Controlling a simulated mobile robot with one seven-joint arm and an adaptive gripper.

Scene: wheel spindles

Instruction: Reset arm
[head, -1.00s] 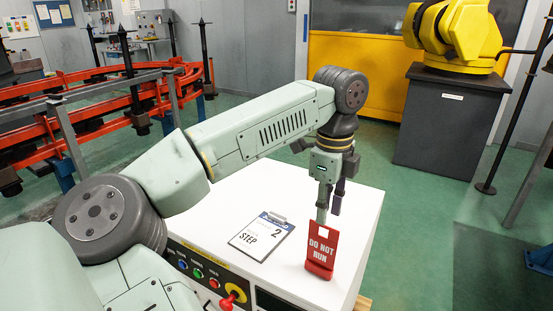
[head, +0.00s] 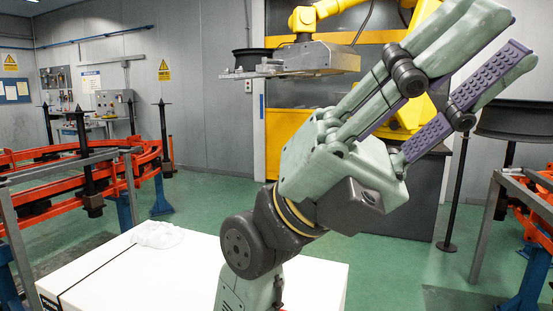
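My arm rises from the bottom of the head view with its wrist bent up. My gripper (head: 510,45) is raised at the upper right, its fingers pointing up and to the right. The fingers are pale green with purple ridged pads. A gap shows between the upper fingers and the lower one, and nothing is held in it. The white cabinet top (head: 110,275) lies below and behind my arm, partly hidden by it. The red sign and the clipboard are not in view.
A crumpled clear or white sheet (head: 157,234) lies on the cabinet top. Orange rails (head: 95,205) with dark spindles stand at the left. A yellow robot (head: 318,14) with a grey plate gripper (head: 300,60) is behind. A dark wheel rim (head: 515,121) is at the right.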

